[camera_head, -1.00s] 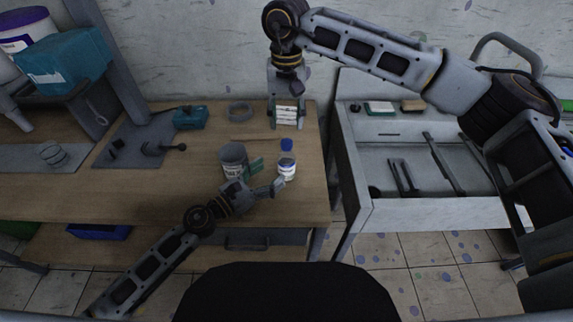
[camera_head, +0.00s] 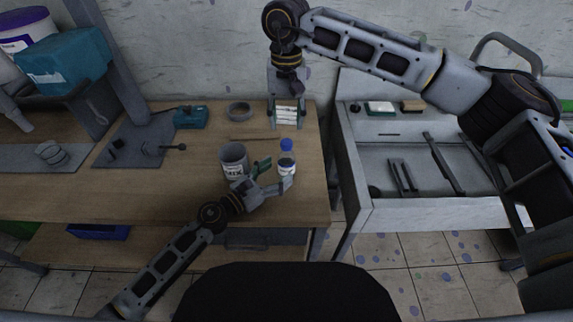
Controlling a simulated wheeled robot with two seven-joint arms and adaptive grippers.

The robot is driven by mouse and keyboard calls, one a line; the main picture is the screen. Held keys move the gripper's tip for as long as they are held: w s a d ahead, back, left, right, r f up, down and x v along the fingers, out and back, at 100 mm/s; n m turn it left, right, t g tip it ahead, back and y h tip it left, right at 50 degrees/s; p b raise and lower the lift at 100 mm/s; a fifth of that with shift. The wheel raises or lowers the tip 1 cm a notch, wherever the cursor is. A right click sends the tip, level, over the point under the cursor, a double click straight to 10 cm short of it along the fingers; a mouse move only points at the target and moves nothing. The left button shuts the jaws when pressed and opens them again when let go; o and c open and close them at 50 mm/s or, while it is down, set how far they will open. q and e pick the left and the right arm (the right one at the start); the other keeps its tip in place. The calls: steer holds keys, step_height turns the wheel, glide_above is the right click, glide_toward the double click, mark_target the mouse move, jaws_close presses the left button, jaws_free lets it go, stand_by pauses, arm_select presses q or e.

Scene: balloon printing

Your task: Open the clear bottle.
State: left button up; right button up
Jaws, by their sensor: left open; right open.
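The clear bottle (camera_head: 286,168) stands upright near the right end of the wooden table, with a blue cap (camera_head: 287,145) at its top. It has a dark label band. My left gripper (camera_head: 277,175) is open at the bottle's lower left, its fingers close around or beside the lower part; contact cannot be told. My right gripper (camera_head: 287,126) is open, pointing down behind the bottle and apart from the cap. White and dark striped items show between or behind its fingers.
A grey mixing cup (camera_head: 234,157) stands just left of the bottle. A thin stick (camera_head: 256,138) and a round ring (camera_head: 239,111) lie behind it. A teal device (camera_head: 190,117) is further left. A white drawer unit (camera_head: 435,215) stands right of the table.

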mark_target(280, 170)
arm_select(q)
steer(key=shift+x, duration=2.2)
jaws_close()
arm_select(e)
steer(key=shift+m, duration=0.3)
